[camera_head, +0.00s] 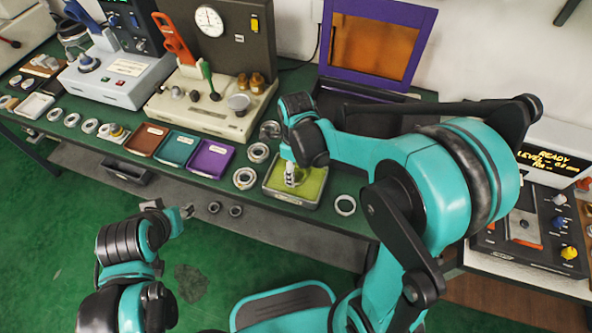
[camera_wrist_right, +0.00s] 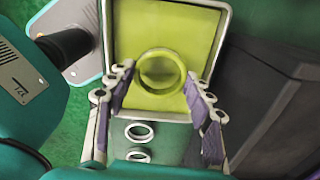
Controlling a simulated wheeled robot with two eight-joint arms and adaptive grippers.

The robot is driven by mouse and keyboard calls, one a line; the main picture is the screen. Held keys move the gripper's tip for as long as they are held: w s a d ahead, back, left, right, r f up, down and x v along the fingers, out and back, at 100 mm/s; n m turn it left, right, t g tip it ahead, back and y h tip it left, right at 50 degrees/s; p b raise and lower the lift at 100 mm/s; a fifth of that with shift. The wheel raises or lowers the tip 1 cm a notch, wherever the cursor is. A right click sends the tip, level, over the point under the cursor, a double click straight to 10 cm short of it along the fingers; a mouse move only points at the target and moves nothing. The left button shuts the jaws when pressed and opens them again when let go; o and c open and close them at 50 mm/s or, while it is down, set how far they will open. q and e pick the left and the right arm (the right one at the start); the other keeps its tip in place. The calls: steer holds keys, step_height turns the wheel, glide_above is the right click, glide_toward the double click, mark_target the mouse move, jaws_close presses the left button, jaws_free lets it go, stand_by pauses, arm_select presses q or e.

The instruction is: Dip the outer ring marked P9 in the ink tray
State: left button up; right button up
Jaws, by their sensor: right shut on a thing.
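The ink tray (camera_head: 311,189) is a shallow square tray with a yellow-green floor near the table's front edge. It fills the middle of the right wrist view (camera_wrist_right: 206,20). My right gripper (camera_head: 291,180) reaches down into the tray area. In the wrist view its two fingers (camera_wrist_right: 158,80) are closed on opposite sides of a ring (camera_wrist_right: 160,88), which is over the yellow-green floor. I cannot read a P9 mark on it, nor tell whether it touches the ink. My left gripper (camera_head: 184,211) is low at the left, off the table; its jaw state is unclear.
Loose rings lie beside the tray, one on its left (camera_head: 245,178) and one on its right (camera_head: 345,205). Brown, teal and purple trays (camera_head: 210,159) stand to the left. A purple-framed open case (camera_head: 375,45) is behind. A gauge machine (camera_head: 215,105) stands at the back.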

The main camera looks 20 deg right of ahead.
steer(key=shift+r+p, duration=1.75)
steer(key=shift+r, duration=0.65)
